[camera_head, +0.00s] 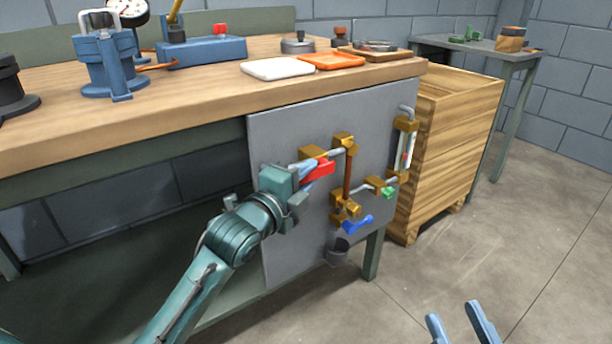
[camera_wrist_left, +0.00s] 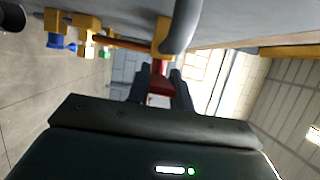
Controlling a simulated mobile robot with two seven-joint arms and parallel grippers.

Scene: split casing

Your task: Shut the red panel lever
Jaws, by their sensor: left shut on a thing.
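The red panel lever (camera_head: 320,170) is on a brass valve at the upper left of the grey panel's (camera_head: 285,125) pipework. My left gripper (camera_head: 304,174) reaches it from the left and is shut on it, hiding part of the handle. In the left wrist view the red lever (camera_wrist_left: 160,86) shows between the two fingers (camera_wrist_left: 159,80), below a brass fitting. My right gripper (camera_head: 464,326) is at the bottom edge of the head view, empty, its two fingers apart, far from the panel.
A blue lever (camera_head: 357,225) and a green lever (camera_head: 388,193) sit lower on the panel, beside brass pipes (camera_head: 347,175). A wooden crate (camera_head: 455,150) stands right of the panel. The workbench (camera_head: 200,100) overhangs above. The floor at right is clear.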

